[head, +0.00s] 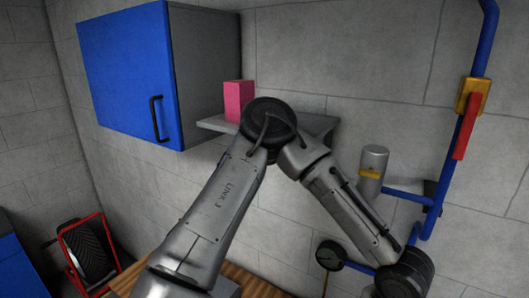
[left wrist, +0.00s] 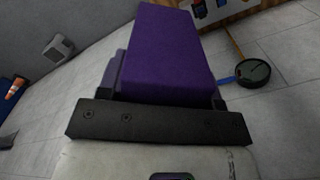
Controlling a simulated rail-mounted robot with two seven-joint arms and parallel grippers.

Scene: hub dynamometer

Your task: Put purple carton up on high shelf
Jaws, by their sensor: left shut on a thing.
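The purple carton (left wrist: 170,50) fills the upper middle of the left wrist view. My left gripper (left wrist: 165,95) is shut on it, with a finger at each side of the carton. The carton and the left gripper are out of sight in the head view, where only my arm links show. A grey wall shelf (head: 316,123) is in the head view, to the right of the blue cabinet; my arm's elbow covers part of it. My right gripper is in neither view.
A pink box (head: 238,100) stands on the shelf's left end, next to the blue cabinet (head: 130,75). Blue pipes (head: 441,180) with a red lever (head: 465,138) run down the right wall. A grey cylinder (head: 373,161) and a gauge (head: 330,255) sit lower right.

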